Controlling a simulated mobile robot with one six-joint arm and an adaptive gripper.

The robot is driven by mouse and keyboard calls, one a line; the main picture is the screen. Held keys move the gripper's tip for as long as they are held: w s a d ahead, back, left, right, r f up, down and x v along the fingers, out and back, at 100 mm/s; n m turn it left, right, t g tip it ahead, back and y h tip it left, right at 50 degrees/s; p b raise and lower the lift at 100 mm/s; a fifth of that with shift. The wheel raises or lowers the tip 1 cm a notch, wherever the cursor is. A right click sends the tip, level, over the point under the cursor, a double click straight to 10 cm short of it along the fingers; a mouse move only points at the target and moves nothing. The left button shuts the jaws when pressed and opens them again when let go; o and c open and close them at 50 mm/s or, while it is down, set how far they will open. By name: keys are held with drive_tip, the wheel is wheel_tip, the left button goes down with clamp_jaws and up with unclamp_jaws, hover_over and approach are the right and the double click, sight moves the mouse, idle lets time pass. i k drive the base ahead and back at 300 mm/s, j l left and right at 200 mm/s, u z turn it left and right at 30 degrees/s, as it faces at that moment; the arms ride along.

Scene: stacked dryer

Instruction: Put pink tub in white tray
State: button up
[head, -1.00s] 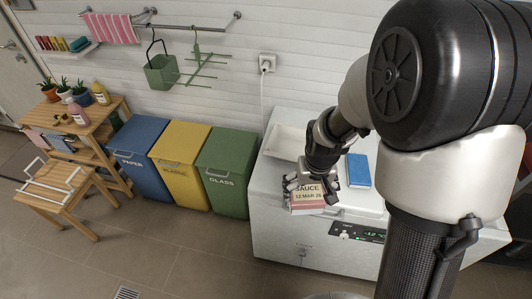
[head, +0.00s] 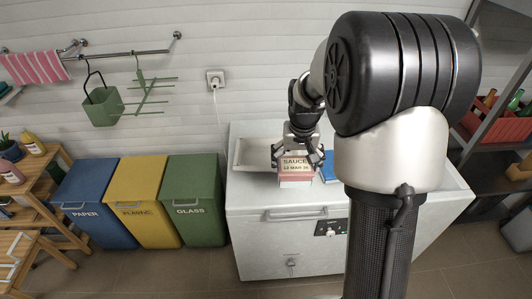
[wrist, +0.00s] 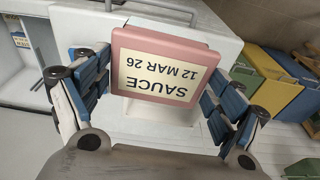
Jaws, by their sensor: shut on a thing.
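The pink tub (head: 296,175) has a pale label reading "SAUCE 12 MAR 26". My gripper (head: 297,152) is shut on it and holds it up over the front part of the white chest freezer's top. In the wrist view the tub (wrist: 165,65) sits between the blue-padded fingers. The white tray (head: 235,153) lies on the freezer top, behind and left of the tub in the head view. The tub and gripper hide its right part. The tub's height above the freezer is hard to tell.
A blue box (head: 328,168) lies on the freezer (head: 270,235) just right of the tub, partly hidden by my arm. Blue, yellow and green bins (head: 195,200) stand left of the freezer. A dark shelf (head: 500,110) with a red crate stands at the right.

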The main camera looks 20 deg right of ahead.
sight(268, 160)
drive_tip(key=i, duration=0.85)
